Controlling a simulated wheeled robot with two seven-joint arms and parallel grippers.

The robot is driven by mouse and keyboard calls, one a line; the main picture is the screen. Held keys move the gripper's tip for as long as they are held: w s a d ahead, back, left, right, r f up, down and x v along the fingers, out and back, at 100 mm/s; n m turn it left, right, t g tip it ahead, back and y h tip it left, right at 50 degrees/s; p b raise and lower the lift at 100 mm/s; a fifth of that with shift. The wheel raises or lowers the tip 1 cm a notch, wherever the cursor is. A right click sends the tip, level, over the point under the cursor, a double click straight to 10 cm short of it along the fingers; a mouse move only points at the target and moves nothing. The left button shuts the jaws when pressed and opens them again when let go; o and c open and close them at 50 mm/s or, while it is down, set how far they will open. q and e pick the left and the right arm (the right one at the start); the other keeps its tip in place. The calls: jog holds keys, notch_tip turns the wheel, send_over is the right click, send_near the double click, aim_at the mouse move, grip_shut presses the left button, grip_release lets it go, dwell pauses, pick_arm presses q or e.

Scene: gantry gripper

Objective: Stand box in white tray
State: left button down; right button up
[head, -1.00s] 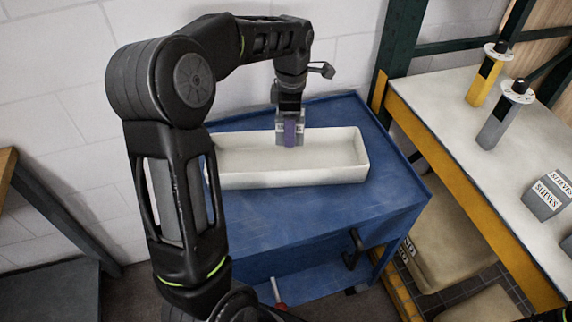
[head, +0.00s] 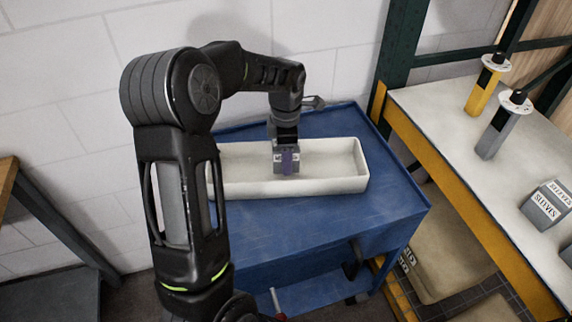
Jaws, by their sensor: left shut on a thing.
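The white tray (head: 335,184) is long and shallow and lies on the blue cart top. My left gripper (head: 286,160) points down over the middle of the tray and is shut on a small grey box (head: 279,168) with a purple part at its front. The box looks upright, with its lower end within the tray's outline. I cannot tell whether it touches the tray floor. My right gripper does not show.
The blue cart (head: 300,225) has free room in front of the tray. At right a bench (head: 440,120) holds a yellow post (head: 484,90), a grey post (head: 498,130) and grey boxes labelled SLEEVES (head: 545,205). A white wall stands behind.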

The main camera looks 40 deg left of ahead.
pick_arm(q)
jog(key=shift+f, duration=0.1)
jog(key=shift+f, duration=1.75)
jog(key=shift+f, duration=0.15)
jog(key=c, duration=0.5)
grip_release()
notch_tip(320, 180, up, 12)
jog(key=shift+r, duration=0.15)
